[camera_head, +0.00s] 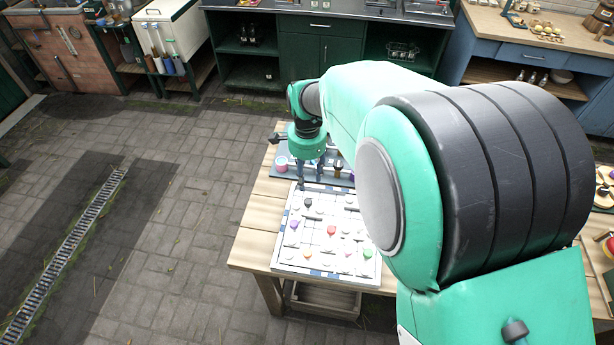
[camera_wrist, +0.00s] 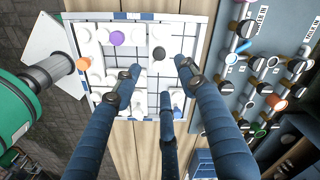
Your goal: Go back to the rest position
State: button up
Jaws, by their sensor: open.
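My gripper (camera_head: 311,172) hangs from my teal arm over the far left part of a wooden table in the head view. In the wrist view my gripper (camera_wrist: 158,78) shows its dark blue fingers spread apart, with nothing between them. Beneath it lies a white gridded board (camera_head: 285,257) with white pieces and coloured ones, among them a red piece (camera_head: 331,230) and an orange piece (camera_head: 307,253). The board (camera_wrist: 188,18) also shows in the wrist view, with a purple piece (camera_wrist: 116,38) and a black piece (camera_wrist: 159,53). My arm hides the board's right side in the head view.
A grey tray (camera_head: 261,180) with cups and small items lies behind the board. The wooden table (camera_head: 250,247) has a bare strip at its left. Green cabinets (camera_head: 300,45) and a blue cabinet (camera_head: 505,56) stand at the back. The paved floor (camera_head: 170,230) at left is open.

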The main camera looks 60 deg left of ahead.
dwell(0.4)
jog(key=w+d+r+y, duration=0.1)
jog(key=w+d+r, duration=1.15)
jog(key=d, duration=0.35)
jog(key=w+d+r+t, duration=0.1)
jog(key=w+d+r, duration=0.15)
jog(key=d, duration=0.45)
jog(key=w+d+r+b, duration=0.1)
jog(key=d+r, duration=0.3)
jog(key=d, duration=0.3)
jog(key=w+d+r+t, duration=0.1)
jog(key=d+r, duration=0.2)
jog(key=d, duration=0.4)
jog(key=s+d+r+t, duration=0.1)
jog(key=s+d+r, duration=0.1)
jog(key=d, duration=0.7)
jog(key=s+d+r+t, duration=0.1)
jog(key=s+d+r, duration=0.15)
jog(key=d, duration=0.75)
jog(key=s+d+f+t+h+b, duration=0.1)
jog(key=s+d+f, duration=0.1)
jog(key=s+d, duration=1)
jog(key=shift+d+t, duration=0.3)
jog(key=shift+d, duration=1.6)
